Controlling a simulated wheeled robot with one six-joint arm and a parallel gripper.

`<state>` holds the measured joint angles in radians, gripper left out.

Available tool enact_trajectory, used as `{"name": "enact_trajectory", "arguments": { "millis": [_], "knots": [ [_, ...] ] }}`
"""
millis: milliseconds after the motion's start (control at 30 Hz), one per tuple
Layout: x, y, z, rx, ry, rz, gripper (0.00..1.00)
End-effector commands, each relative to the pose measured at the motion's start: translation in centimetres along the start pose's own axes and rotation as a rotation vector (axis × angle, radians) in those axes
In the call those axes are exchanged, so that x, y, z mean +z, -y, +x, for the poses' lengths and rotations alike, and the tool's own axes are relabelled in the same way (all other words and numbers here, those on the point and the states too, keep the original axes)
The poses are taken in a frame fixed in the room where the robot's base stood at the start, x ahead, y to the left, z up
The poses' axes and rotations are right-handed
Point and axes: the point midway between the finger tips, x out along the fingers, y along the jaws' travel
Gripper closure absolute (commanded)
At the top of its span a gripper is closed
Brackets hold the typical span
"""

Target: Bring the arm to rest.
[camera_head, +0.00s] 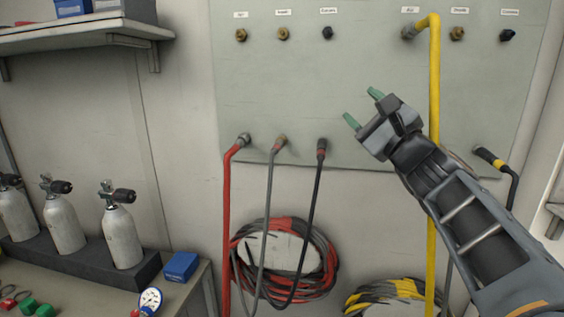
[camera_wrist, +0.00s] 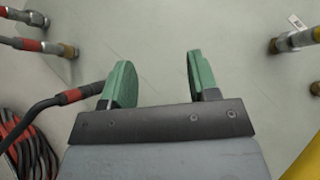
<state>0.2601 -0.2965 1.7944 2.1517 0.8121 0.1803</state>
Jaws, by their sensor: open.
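My gripper (camera_head: 363,108) is raised in front of the grey panel (camera_head: 385,80), left of the yellow hose. Its two green fingertips are apart with nothing between them. In the wrist view my gripper (camera_wrist: 160,84) also shows open and empty, with the panel surface (camera_wrist: 145,35) beyond it. My arm reaches up from the lower right and hides part of the panel's lower edge and part of the yellow hose.
A yellow hose (camera_head: 434,90) hangs from an upper port close to my gripper. Red (camera_head: 227,200), grey (camera_head: 270,190) and black (camera_head: 314,195) hoses hang from lower ports. Coiled hoses (camera_head: 330,260) hang below. Cylinders (camera_head: 122,238) stand at left. Panel space left of my gripper is clear.

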Motion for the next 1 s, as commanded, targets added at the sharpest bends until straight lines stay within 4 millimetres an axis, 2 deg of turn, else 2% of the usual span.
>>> {"name": "enact_trajectory", "arguments": {
  "millis": [33, 167, 300, 433, 533, 700, 833, 1000],
  "knots": [
    [1.6, -0.4, 1.0, 0.114, -0.012, -0.072, 0.45],
    [2.5, -5.3, 0.1, 0.425, -0.022, -0.276, 0.45],
    [3.2, -9.4, -2.6, 0.750, 0.004, -0.486, 0.45],
    [3.7, -12.0, -6.6, 1.068, 0.070, -0.693, 0.45],
    [3.7, -12.8, -10.2, 1.295, 0.139, -0.845, 0.45],
    [3.4, -12.5, -15.3, 1.606, 0.268, -1.063, 0.45],
    [3.1, -11.7, -18.0, 1.764, 0.353, -1.183, 0.45],
    [2.7, -10.9, -19.8, 1.873, 0.417, -1.270, 0.45]
  ]
}}
